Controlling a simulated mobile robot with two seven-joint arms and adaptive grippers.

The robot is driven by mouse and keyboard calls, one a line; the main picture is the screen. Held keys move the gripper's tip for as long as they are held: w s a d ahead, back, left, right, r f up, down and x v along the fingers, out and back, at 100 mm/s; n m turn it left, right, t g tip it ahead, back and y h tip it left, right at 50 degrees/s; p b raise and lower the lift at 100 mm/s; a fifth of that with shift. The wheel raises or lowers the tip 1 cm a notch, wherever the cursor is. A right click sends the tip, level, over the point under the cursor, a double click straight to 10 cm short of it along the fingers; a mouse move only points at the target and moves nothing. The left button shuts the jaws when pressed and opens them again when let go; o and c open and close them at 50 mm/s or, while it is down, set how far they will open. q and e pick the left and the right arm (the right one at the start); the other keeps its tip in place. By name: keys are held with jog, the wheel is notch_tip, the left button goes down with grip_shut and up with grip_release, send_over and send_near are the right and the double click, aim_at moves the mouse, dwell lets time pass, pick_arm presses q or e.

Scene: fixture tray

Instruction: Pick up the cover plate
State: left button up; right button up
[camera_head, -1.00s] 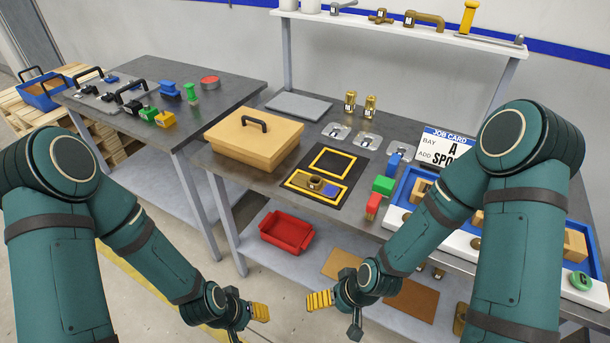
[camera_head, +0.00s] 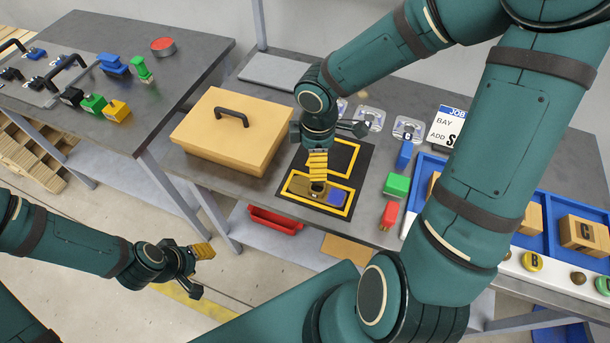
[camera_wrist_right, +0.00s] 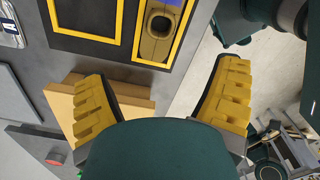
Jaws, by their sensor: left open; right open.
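No piece is labelled as the cover plate, and I cannot tell for certain which one it is. A flat grey plate (camera_head: 275,71) lies at the back of the bench. Silver plates with knobs (camera_head: 369,119) lie beyond the black mat, partly hidden by my right arm. My right gripper (camera_head: 317,172) is open and empty above the yellow-framed black mat (camera_head: 364,166). In the right wrist view its fingers (camera_wrist_right: 162,105) stand wide apart. A brown part with a ringed hole (camera_head: 301,185) lies in the mat's near frame. My left gripper (camera_head: 204,268) is open, low before the bench.
A tan box with a black handle (camera_head: 222,143) stands left of the mat. Green (camera_head: 396,185), red (camera_head: 389,214) and blue (camera_head: 405,154) blocks lie to its right. A blue tray (camera_head: 519,241) with wooden blocks is further right. A red bin (camera_head: 275,219) is on the lower shelf.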

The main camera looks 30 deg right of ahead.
jog(key=b, duration=0.3)
send_over(318, 187)
jog(key=s+a, duration=0.1)
jog(key=a, duration=0.1)
jog(key=f, duration=0.7)
jog(key=shift+d+f, duration=0.25)
jog(key=shift+s+d+f+b, duration=0.1)
jog(key=shift+f+b, duration=0.15)
jog(key=shift+f, duration=0.75)
jog(key=shift+w+d+f+b, duration=0.1)
jog(key=shift+f+b, duration=0.15)
jog(key=shift+f, duration=0.75)
jog(key=shift+s+d+f+b, duration=0.1)
jog(key=shift+f+b, duration=0.15)
jog(key=shift+f, duration=0.75)
jog(key=c, duration=1.4)
